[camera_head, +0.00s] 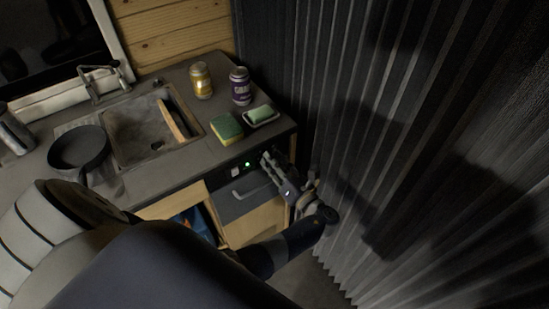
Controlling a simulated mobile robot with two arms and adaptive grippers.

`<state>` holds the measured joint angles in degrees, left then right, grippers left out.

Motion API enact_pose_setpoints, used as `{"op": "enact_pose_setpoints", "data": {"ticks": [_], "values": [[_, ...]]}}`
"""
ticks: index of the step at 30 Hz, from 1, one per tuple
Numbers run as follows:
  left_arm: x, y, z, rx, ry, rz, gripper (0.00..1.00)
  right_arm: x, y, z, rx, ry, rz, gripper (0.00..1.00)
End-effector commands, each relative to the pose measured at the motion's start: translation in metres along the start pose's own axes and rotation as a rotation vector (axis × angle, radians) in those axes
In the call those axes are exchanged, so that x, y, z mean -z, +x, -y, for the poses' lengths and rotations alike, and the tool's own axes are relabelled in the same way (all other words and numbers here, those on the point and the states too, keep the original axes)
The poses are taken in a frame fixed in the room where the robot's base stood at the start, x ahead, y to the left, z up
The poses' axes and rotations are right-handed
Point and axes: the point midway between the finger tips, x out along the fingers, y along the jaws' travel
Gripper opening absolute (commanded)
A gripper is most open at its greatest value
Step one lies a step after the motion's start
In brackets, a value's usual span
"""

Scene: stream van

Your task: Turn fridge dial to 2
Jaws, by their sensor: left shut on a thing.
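The fridge (236,207) is set under the counter, with a dark front and a grey handle. Its control strip (234,174) runs above the handle and shows a lit green light (247,164). My left gripper (266,158) is at the right end of this strip, its fingers shut at the spot where the dial sits. The fingers hide the dial, so its setting cannot be read. My right gripper is not in view.
On the counter (190,75) stand a yellow can (201,81), a purple can (240,86), a sponge (227,128) and a soap dish (261,117). A sink (150,130) and a black pan (79,148) are at left. A grey curtain (400,130) hangs close at right.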

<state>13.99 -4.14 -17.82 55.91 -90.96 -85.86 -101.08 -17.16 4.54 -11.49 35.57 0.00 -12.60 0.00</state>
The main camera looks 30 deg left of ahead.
Motion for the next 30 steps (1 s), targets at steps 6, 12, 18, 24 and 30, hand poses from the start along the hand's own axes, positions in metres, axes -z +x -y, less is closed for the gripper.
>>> {"op": "enact_pose_setpoints", "data": {"ticks": [6, 12, 18, 24, 30], "values": [[-0.0011, 0.0017, -0.0008, -0.004, 0.026, 0.002, 0.02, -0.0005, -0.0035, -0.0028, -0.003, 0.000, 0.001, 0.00], [-0.0009, 0.0017, -0.0006, -0.004, 0.027, 0.002, 0.02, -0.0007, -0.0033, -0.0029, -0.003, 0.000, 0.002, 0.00], [-0.0011, 0.0018, -0.0007, -0.004, 0.027, 0.003, 0.39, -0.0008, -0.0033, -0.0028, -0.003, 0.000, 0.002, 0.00], [-0.0007, 0.0010, -0.0003, -0.002, 0.027, 0.002, 0.46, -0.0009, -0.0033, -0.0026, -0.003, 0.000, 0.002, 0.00], [-0.0002, -0.0021, 0.0000, -0.001, 0.027, 0.001, 0.46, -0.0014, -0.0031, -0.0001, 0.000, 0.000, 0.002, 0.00]]}}
